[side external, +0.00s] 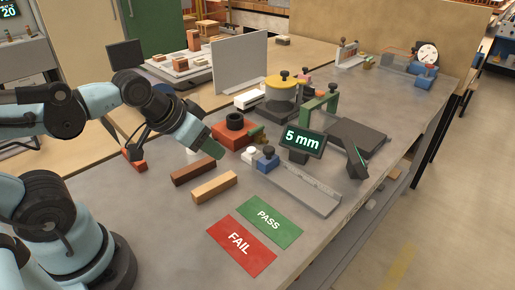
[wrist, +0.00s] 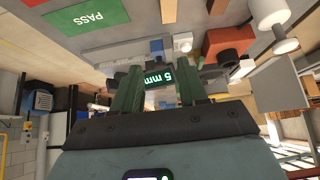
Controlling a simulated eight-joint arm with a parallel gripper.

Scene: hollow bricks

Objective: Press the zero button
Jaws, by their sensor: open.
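A dark display reading "5 mm" (side external: 302,140) stands at the middle of the bench, and it also shows upside down between my fingers in the wrist view (wrist: 158,77). A flat grey ruler-like gauge (side external: 300,188) lies before it, with a blue block with a dark knob (side external: 268,160) at its left end. A small white part (side external: 251,155) sits beside the blue block. I cannot tell which part is the zero button. My gripper (side external: 214,150) has green fingers, open and empty (wrist: 160,82), left of the blue block and apart from it.
A red block with a black ring (side external: 235,130) is close to my gripper. A brown bar (side external: 194,170) and a tan bar (side external: 214,187) lie below it. The green PASS (side external: 268,219) and red FAIL (side external: 240,245) plates lie in front. A grey upright panel (side external: 240,60) stands behind.

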